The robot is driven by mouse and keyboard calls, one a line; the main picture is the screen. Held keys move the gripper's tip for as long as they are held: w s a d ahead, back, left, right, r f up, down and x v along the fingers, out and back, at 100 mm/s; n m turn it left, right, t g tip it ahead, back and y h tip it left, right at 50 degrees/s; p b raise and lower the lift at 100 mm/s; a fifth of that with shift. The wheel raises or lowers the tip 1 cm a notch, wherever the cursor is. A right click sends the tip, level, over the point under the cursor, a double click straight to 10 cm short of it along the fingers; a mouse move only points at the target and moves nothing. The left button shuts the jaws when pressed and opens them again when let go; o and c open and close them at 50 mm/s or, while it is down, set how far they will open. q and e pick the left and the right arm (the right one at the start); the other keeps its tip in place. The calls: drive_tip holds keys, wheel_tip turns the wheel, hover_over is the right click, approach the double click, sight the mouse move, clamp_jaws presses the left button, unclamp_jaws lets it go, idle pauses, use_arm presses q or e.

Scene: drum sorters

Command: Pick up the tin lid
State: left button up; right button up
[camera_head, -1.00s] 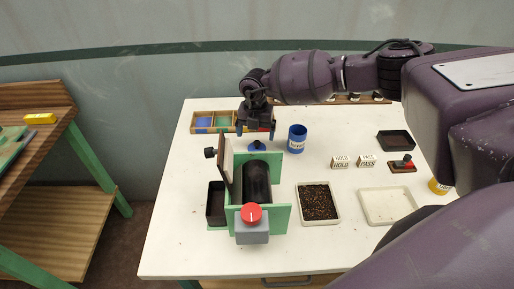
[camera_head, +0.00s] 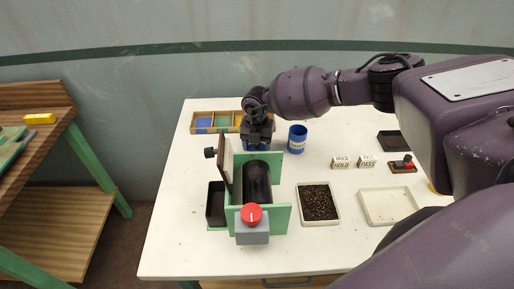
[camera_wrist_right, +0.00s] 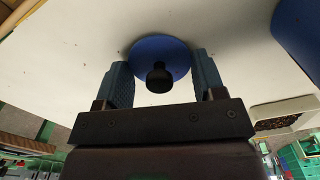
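The tin lid (camera_wrist_right: 160,52) is a blue disc with a black knob, lying on the white table in the right wrist view. My right gripper (camera_wrist_right: 161,78) is open, with its two fingers on either side of the lid's knob; I cannot tell whether they touch the lid. In the head view my right gripper (camera_head: 257,143) points down behind the green drum sorter and hides the lid. The blue tin (camera_head: 297,138) stands just to the right of the gripper. My left gripper is not in view.
The green sorter with its black drum (camera_head: 257,182) and red knob stands close in front of the gripper. A divided tray (camera_head: 228,113) lies behind. A seed tray (camera_head: 337,203) and an empty tray (camera_head: 366,207) lie to the right. Small signs (camera_head: 341,163) stand on clear table.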

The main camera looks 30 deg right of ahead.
drive_tip(key=shift+c, duration=0.8)
drive_tip(key=shift+r, duration=0.1)
